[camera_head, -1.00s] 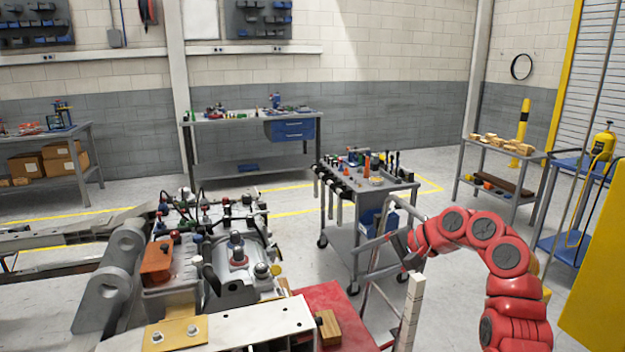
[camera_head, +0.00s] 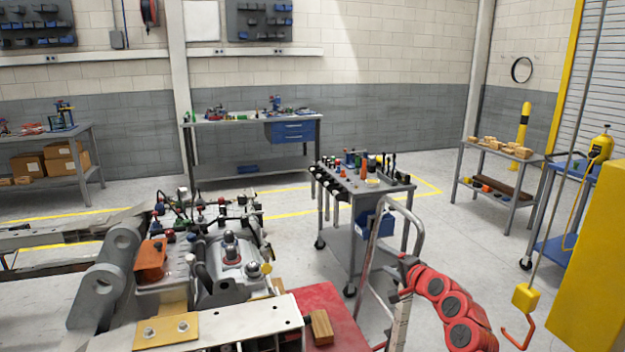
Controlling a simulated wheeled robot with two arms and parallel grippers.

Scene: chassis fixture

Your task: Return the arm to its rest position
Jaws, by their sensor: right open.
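My red right arm comes in from the lower right, bent low in front of the tool cart. Its dark right gripper (camera_head: 398,273) is open, small and partly lost against the metal ladder frame (camera_head: 371,262) around it. I see nothing between its fingers. It is apart from the chassis fixture (camera_head: 215,322), which stands to its left with metal fittings and an orange block (camera_head: 151,260) on it. My left arm and gripper are not in view.
A grey tool cart (camera_head: 345,240) stands behind the ladder frame. A yellow hoist block (camera_head: 526,297) with a red hook (camera_head: 518,334) hangs right of my arm. A yellow panel (camera_head: 590,270) fills the right edge. Open floor lies between cart and right-hand shelf (camera_head: 490,160).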

